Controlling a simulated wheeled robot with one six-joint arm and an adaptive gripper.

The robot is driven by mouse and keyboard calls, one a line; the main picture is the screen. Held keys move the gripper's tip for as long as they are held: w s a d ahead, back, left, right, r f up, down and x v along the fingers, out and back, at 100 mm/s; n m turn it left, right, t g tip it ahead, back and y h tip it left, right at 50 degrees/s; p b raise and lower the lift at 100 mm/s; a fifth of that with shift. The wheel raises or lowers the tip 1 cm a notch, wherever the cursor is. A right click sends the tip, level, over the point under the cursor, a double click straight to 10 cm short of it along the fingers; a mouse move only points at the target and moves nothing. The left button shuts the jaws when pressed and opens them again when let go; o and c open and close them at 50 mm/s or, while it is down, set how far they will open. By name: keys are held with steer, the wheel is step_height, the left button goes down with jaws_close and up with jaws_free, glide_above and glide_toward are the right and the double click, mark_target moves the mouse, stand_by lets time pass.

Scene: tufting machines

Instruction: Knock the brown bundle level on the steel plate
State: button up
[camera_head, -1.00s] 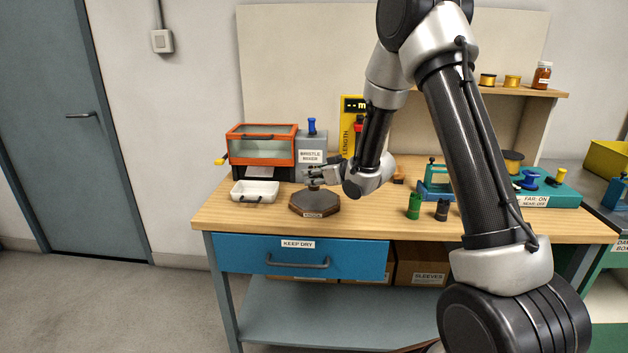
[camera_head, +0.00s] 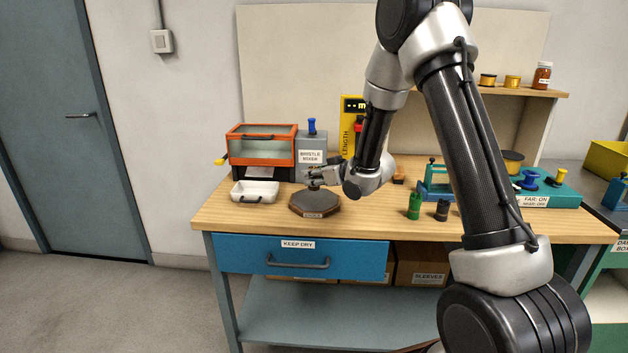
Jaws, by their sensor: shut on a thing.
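The steel plate (camera_head: 322,205) is a dark plate on a brown many-sided base with a small label, lying near the front of the wooden bench. My gripper (camera_head: 314,182) is just above the plate's back left part, reaching in from the right. It is shut on a small bundle (camera_head: 314,187), which is mostly hidden by the fingers. The bundle's brown colour is too small to make out. Its lower end is at or very near the plate; I cannot tell whether it touches.
A white tray (camera_head: 256,191) stands left of the plate. A green cylinder (camera_head: 414,207) and a dark one (camera_head: 442,210) stand to the right. Bare bench top lies between them and the plate.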

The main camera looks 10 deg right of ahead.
mark_target(318, 187)
step_height(318, 187, down, 4)
steer(key=shift+r, duration=1.8)
steer(key=shift+c, duration=0.4)
steer(key=shift+r, duration=2)
